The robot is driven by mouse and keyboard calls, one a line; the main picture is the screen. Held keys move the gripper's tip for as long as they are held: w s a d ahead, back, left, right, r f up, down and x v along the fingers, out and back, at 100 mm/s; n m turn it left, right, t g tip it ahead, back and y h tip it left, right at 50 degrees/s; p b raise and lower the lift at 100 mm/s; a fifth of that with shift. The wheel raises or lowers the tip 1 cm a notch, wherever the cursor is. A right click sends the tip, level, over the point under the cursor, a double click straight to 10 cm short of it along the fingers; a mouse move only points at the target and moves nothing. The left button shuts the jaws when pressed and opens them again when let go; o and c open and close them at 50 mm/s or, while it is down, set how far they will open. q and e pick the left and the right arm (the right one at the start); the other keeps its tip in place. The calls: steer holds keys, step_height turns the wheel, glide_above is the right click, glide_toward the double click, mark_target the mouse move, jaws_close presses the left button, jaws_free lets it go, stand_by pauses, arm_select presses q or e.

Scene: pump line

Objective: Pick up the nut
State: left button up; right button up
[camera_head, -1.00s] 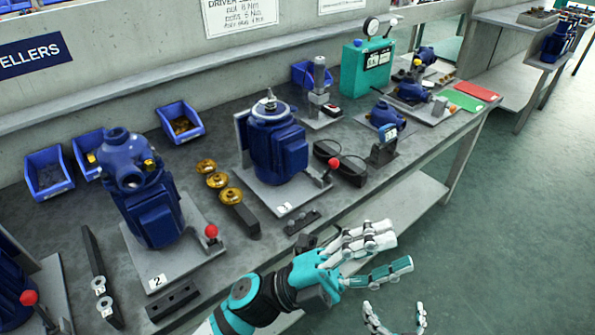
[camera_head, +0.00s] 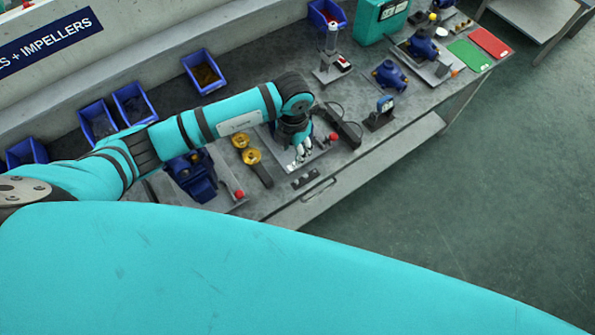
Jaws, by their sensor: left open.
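I cannot make out the nut; my left arm and hand cover the top of the middle pump, and that pump is almost wholly hidden. My left gripper (camera_head: 301,152) is open, with pale fingers pointing down over the middle pump's grey base plate (camera_head: 322,150). Whether the fingers touch anything is not clear. Another blue pump (camera_head: 194,178) stands to the left, partly behind my left arm. My right gripper is not in view.
Gold impellers (camera_head: 251,156) lie left of the hand. A red-knobbed lever (camera_head: 333,137) and a dark holder (camera_head: 345,126) are close on its right. Blue bins (camera_head: 203,72) line the back of the bench. My own teal surface fills the lower foreground.

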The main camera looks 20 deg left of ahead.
arm_select(q)
steer(key=b, duration=0.8)
glide_above(297, 181)
steer(key=f, duration=1.1)
steer(key=shift+a+f, duration=0.35)
steer(key=shift+f, duration=0.05)
steer(key=f+b, duration=0.2)
steer(key=f, duration=0.1)
steer(key=f+b, duration=0.2)
steer(key=shift+d+f, duration=0.15)
steer(key=shift+d, duration=0.15)
steer(key=shift+f, duration=0.2)
jaws_close()
